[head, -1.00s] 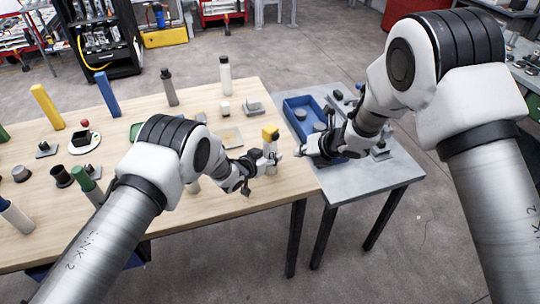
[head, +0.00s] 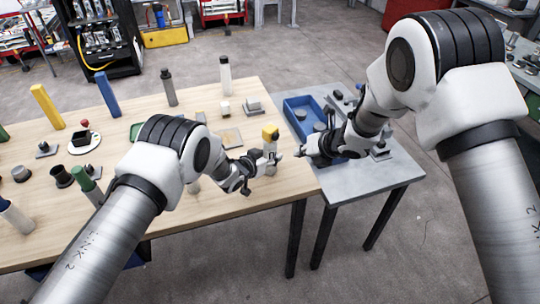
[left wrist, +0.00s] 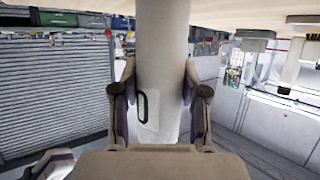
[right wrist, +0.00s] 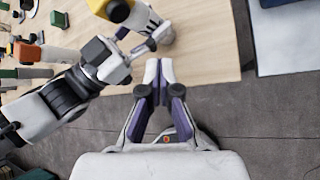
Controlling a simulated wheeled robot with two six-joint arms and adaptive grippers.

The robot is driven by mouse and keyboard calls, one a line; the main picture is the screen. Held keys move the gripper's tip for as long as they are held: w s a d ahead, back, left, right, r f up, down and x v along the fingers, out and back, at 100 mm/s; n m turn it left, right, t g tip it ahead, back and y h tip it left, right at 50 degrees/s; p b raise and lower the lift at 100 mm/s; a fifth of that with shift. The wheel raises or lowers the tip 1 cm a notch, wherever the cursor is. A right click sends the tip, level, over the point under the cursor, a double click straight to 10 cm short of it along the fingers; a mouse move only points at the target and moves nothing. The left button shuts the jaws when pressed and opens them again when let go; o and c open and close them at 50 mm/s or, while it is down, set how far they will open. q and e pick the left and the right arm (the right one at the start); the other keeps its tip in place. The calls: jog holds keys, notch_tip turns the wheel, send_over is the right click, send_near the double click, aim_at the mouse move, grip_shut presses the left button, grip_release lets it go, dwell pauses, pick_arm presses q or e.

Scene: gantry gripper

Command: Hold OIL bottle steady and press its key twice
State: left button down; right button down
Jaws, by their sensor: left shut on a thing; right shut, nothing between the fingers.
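The bottle with a yellow top (head: 270,134) stands upright near the right end of the wooden table. Its pale body fills the middle of the left wrist view (left wrist: 163,60), with a dark mark low on it. My left gripper (head: 268,158) is shut around the body, one finger on each side. The yellow top also shows at the upper edge of the right wrist view (right wrist: 118,11). My right gripper (right wrist: 160,72) is shut and empty, to the right of the bottle and apart from it. I cannot make out the key or any lettering.
A grey side table (head: 392,190) with a blue tray (head: 292,117) stands right of the wooden table (head: 225,212). Several bottles, blocks and a plate (head: 84,146) stand to the left. Free wood lies in front of the bottle.

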aim_at(276, 137)
dwell(0.3)
jog(key=w+a, duration=0.4)
jog(key=shift+w+a, duration=0.1)
jog(key=shift+a, duration=0.1)
dwell(0.5)
dwell(1.3)
jog(key=shift+w+a, duration=0.25)
jog(key=shift+w, duration=0.05)
jog(key=shift+s+d, duration=0.3)
jog(key=shift+s, duration=0.05)
